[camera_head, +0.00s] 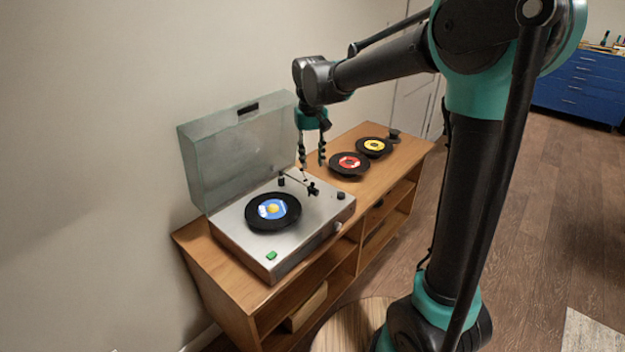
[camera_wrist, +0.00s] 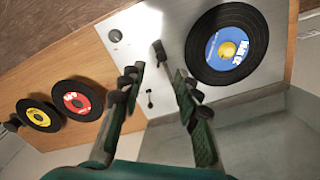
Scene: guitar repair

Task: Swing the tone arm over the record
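The turntable (camera_head: 312,215) stands on a wooden cabinet with its clear lid raised. A black record with a blue label (camera_head: 273,211) lies on it; the record also shows in the wrist view (camera_wrist: 249,62). The thin tone arm (camera_head: 300,183) sits off the record, on the plate's far side in the head view. Its dark end piece (camera_wrist: 160,50) shows beyond the gap between my fingers in the wrist view; part of the arm seems hidden by a finger. My gripper (camera_head: 312,164) is open and empty, pointing down above the tone arm area. Contact is not visible.
The raised lid (camera_head: 240,148) stands close to my gripper, along the wall. A red-labelled record (camera_head: 349,164) and a yellow-labelled record (camera_head: 374,147) lie on the cabinet top (camera_head: 400,157). A green button (camera_head: 271,256) is at the turntable's near corner.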

